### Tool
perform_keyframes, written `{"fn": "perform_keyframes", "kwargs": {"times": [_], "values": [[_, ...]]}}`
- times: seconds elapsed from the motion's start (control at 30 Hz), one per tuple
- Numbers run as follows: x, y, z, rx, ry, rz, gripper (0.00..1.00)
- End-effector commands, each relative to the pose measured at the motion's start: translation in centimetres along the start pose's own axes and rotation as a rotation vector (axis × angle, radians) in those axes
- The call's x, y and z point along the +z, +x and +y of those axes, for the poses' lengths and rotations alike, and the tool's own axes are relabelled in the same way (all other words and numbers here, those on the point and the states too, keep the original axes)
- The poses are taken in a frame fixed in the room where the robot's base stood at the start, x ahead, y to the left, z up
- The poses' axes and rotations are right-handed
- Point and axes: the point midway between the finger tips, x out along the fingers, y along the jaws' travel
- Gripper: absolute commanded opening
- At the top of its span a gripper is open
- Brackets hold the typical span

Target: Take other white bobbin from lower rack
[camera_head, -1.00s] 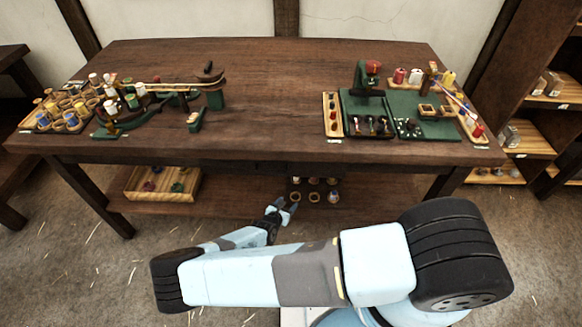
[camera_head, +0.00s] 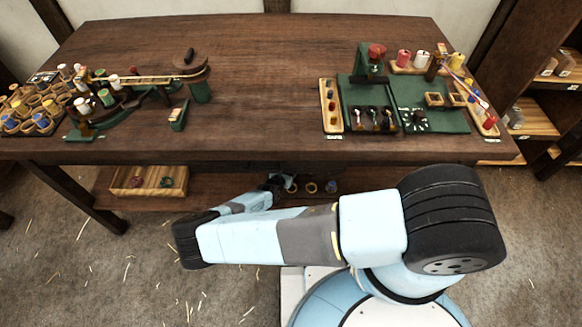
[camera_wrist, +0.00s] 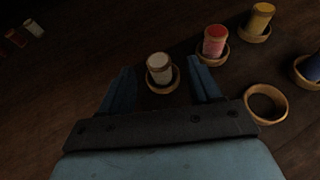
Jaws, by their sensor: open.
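A white bobbin (camera_wrist: 159,67) stands upright in a round wooden ring holder on the dark lower shelf, seen in the wrist view. My gripper (camera_wrist: 166,78) is open, with one finger on each side of this bobbin and its holder. I cannot tell whether either finger touches the holder. In the head view my gripper (camera_head: 277,183) is under the table's front edge at the lower rack, small and partly hidden. The rack's front ring holders (camera_head: 310,187) show just right of it.
Right of the white bobbin stand a red bobbin (camera_wrist: 214,41), a yellow bobbin (camera_wrist: 260,18) and a dark blue bobbin (camera_wrist: 312,68) in rings. An empty ring (camera_wrist: 266,104) is nearer. A wooden tray (camera_head: 130,190) sits left on the lower shelf. The tabletop (camera_head: 265,90) overhangs the shelf.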

Motion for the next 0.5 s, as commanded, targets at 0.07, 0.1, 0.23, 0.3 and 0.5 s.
{"fn": "perform_keyframes", "kwargs": {"times": [0.07, 0.1, 0.23, 0.3, 0.5], "values": [[-0.1, 0.9, 0.0, 0.000, 0.000, 0.001, 0.63], [-0.1, 1.2, 0.0, 0.000, -0.001, 0.001, 0.63], [-0.1, 1.7, 0.0, 0.000, 0.000, 0.001, 0.63], [-0.1, 2.2, 0.1, 0.001, 0.000, 0.001, 0.63], [-0.3, 4.8, 0.1, 0.000, -0.001, 0.001, 0.63]]}}
